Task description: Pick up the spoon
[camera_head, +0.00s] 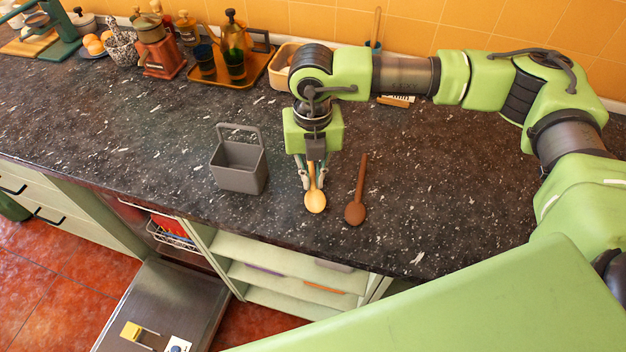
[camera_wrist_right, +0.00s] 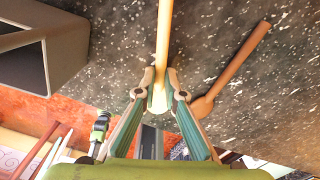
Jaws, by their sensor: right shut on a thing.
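Two wooden spoons show in the head view, a light one (camera_head: 315,202) and a dark brown one (camera_head: 356,211) to its right on the dark counter. My right gripper (camera_head: 314,186) points down at the light spoon and is shut on its handle. In the right wrist view, the fingertips (camera_wrist_right: 160,80) of my right gripper pinch the light spoon (camera_wrist_right: 164,40). The brown spoon (camera_wrist_right: 232,72) lies beside it, apart from the fingers. I cannot tell whether the light spoon is clear of the counter. My left gripper is not in view.
A grey caddy with a handle (camera_head: 239,168) stands on the counter left of the gripper. An open dishwasher door (camera_head: 165,300) lies below the front edge. The counter's left middle is clear.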

